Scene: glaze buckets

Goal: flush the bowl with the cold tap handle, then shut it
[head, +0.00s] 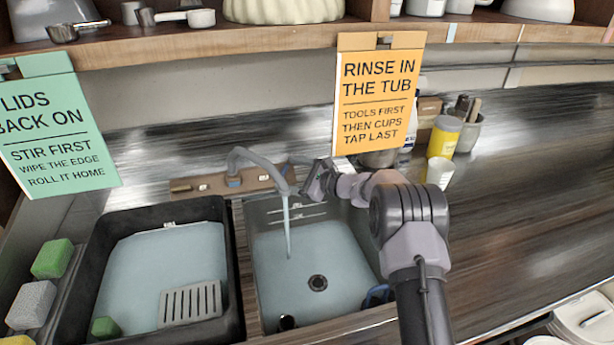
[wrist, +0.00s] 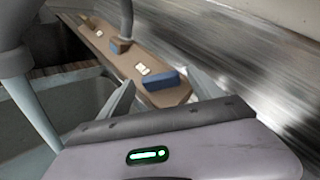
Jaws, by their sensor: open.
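The sink bowl (head: 345,262) is pale, with a round dark drain, and the grey spout (head: 248,153) arches over it. A stream of water (head: 286,225) falls from the spout into the bowl. In the wrist view a blue tap handle (wrist: 165,80) sits near the close end of the brown tap ledge (wrist: 135,62), beside a small white label. My gripper (head: 308,184) is open at the right end of the ledge. Its fingertips in the wrist view (wrist: 160,93) lie either side of the blue handle; I cannot tell whether they touch it.
A black tub (head: 237,290) with pale liquid and a grey slotted rack (head: 190,304) stands left of the bowl. An orange sign (head: 378,95) hangs behind my arm. The right counter is largely clear.

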